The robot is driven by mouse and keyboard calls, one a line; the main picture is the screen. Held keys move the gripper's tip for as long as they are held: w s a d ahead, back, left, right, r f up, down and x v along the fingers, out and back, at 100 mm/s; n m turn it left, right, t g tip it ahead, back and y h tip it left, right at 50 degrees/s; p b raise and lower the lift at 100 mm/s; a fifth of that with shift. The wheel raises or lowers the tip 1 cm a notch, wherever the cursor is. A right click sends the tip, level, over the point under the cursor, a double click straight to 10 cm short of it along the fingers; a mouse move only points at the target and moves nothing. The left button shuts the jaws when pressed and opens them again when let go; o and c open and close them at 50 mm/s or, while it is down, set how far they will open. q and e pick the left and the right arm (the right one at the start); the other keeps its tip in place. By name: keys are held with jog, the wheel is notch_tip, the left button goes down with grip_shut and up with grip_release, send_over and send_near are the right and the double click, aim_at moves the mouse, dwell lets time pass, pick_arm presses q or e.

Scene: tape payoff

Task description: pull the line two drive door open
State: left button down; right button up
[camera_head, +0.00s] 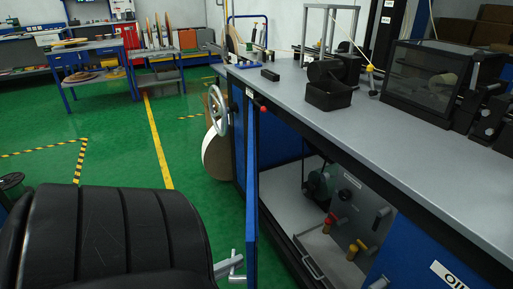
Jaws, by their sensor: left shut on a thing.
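The drive door (251,190) is a tall blue panel, seen almost edge-on and standing swung out from the front of the long grey bench. My left gripper (228,265) is low in the view, left of the door's lower part. It is shut on the pale metal door handle (238,278), and the exact contact is small and partly hidden. The opening right of the door shows a dark green motor (320,184) and a grey inner panel with red and yellow handled parts. My right gripper is not in view.
A handwheel (217,110) and a pale roll (216,152) sit left of the door. A blue panel with an oil label is at lower right. Green floor (110,150) is clear at left.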

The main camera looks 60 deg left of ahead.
pick_arm(q)
jog(key=shift+s+a, duration=0.15)
jog(key=shift+s, duration=0.1)
jog(key=c, duration=0.8)
grip_release()
